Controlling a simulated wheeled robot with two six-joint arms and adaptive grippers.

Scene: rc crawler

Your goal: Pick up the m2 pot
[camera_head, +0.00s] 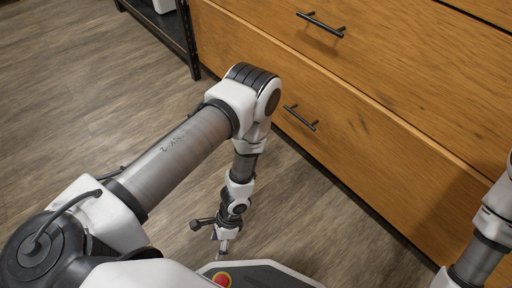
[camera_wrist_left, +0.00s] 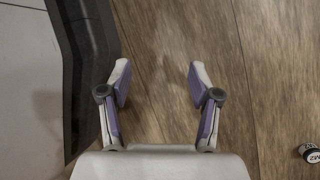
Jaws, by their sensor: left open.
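A small dark pot with a pale label reading M2 (camera_wrist_left: 309,152) lies on the wooden floor at the right edge of the left wrist view, partly cut off by the frame. I cannot make it out in the head view. My left gripper (camera_wrist_left: 158,80) is open and empty, pointing down with bare floor between its fingers. The pot is to the right of the fingers, apart from them. In the head view the left gripper (camera_head: 224,246) hangs low beside my base. My right gripper is out of view; only part of that arm shows at the right edge.
A wooden drawer cabinet (camera_head: 370,125) with black handles stands at the back right, close to my left arm. A black metal rack (camera_head: 188,40) stands at the top left. The wood floor (camera_head: 80,90) is clear on the left.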

